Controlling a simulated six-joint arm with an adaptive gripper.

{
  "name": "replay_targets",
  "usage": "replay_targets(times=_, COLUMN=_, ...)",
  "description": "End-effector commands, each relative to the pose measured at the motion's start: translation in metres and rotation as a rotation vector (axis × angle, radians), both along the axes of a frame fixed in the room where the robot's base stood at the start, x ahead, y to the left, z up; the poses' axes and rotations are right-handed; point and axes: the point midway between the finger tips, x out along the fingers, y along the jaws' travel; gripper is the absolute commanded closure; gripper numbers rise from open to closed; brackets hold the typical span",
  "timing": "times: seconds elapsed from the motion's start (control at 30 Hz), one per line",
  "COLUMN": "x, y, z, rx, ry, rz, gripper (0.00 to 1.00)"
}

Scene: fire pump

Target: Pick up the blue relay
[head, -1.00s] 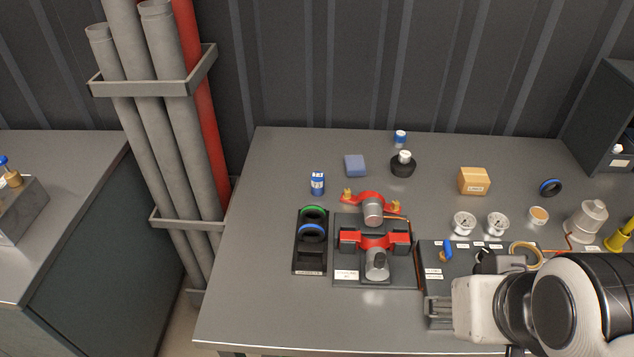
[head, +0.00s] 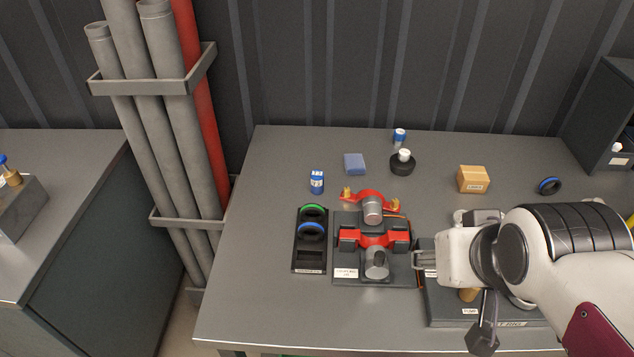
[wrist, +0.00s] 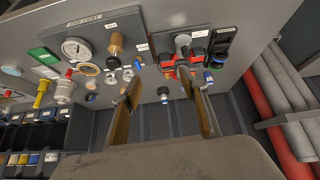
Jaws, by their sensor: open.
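A small blue relay-like part with a white label (head: 317,182) stands on the bench, left of the red clamp assembly. It appears small in the wrist view (wrist: 208,76). A second blue-and-white part (head: 399,135) stands at the back of the bench; which one is the relay is not certain from looks alone. My gripper (head: 425,259) is open and empty, over the bench right of the clamp assembly and apart from both blue parts. Its two spread fingers show in the wrist view (wrist: 160,80).
The red clamp assembly (head: 376,240) and a black tray with green and blue rings (head: 310,256) lie left of my gripper. A blue block (head: 355,164), a black knob with white top (head: 402,163) and a cardboard box (head: 473,179) stand behind. The bench's left side is clear.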

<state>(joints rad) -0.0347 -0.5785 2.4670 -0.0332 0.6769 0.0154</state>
Motion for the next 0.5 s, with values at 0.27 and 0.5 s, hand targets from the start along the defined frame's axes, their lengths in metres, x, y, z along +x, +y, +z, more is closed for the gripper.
replay_targets(times=0.27, x=0.062, y=0.012, z=-0.007, rx=-0.012, ry=-0.072, rz=0.040, gripper=0.57)
replay_targets(times=0.5, x=0.112, y=0.027, z=-0.016, rx=-0.014, ry=-0.139, rz=0.081, gripper=0.57)
